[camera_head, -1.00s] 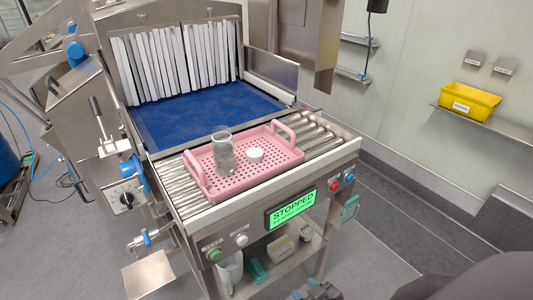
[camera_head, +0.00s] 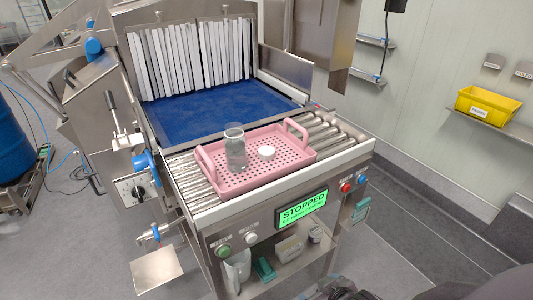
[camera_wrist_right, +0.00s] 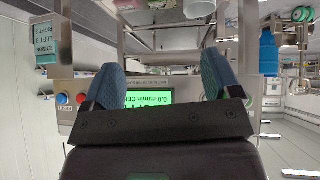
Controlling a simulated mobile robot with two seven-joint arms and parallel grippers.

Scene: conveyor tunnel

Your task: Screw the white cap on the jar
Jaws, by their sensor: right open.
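A clear glass jar (camera_head: 235,150) stands upright and without a cap in the left part of a pink perforated tray (camera_head: 232,186). The white cap (camera_head: 266,153) lies in the tray to the right of the jar, apart from it. The tray rests on the conveyor rollers. In the right wrist view my right gripper (camera_wrist_right: 162,75) is open and empty, its two blue fingers apart in front of the green display. It is away from the jar and cap. My left gripper is in neither view.
Metal rollers (camera_head: 327,127) lie bare right of the tray. A blue belt (camera_head: 215,112) leads to the tunnel's white strip curtain (camera_head: 190,58). The front panel has a green "STOPPED" display (camera_head: 301,207) and buttons. A yellow bin (camera_head: 486,104) sits on a wall shelf.

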